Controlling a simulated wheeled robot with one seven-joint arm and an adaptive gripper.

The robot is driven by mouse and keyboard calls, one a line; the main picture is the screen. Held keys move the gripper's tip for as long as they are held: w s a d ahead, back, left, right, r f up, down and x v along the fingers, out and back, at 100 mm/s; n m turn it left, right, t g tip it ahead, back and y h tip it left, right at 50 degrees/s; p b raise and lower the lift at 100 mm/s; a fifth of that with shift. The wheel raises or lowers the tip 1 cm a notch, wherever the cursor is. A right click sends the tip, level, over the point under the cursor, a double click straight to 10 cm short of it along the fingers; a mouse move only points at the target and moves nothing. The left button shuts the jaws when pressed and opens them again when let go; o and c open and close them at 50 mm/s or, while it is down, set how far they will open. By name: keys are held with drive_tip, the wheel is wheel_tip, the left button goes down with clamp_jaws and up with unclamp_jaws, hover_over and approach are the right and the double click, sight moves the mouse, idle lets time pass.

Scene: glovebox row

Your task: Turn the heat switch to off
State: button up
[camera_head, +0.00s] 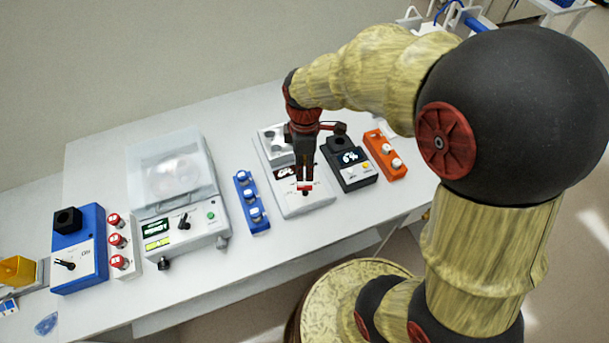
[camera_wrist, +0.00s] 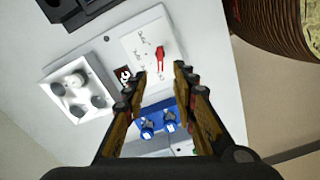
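The white heating unit (camera_head: 318,197) stands on the bench in the middle, with a small display (camera_head: 283,172) and a light front panel. The red switch lever (camera_wrist: 160,57) is on that panel, with small labels around it that I cannot read. The lever's red part also shows below my gripper in the head view (camera_head: 304,187). My gripper (camera_head: 305,179) points down over the panel. In the wrist view, its two fingers (camera_wrist: 160,70) are open, one on each side of the lever's line, with nothing between them that they visibly touch. Exact height above the lever is unclear.
A blue rack (camera_head: 240,186) with white-capped vials stands to the left, and a black device (camera_head: 344,182) and orange rack (camera_head: 374,138) to the right. A covered balance (camera_head: 217,222) and blue box (camera_head: 91,280) stand further left. Bare bench lies in front of the heating unit.

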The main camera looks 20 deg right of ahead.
drive_tip(key=shift+r, duration=1.5)
drive_tip(key=s+r+m+t+b, duration=0.3)
drive_tip(key=s+r+m+t, duration=0.2)
drive_tip(key=s+r+m, duration=0.6)
drive_tip(key=s+m, duration=0.2)
drive_tip(key=shift+s+r+m+t+b, duration=0.2)
drive_tip(key=shift+s+m+t+b, duration=0.1)
drive_tip(key=shift+b, duration=0.1)
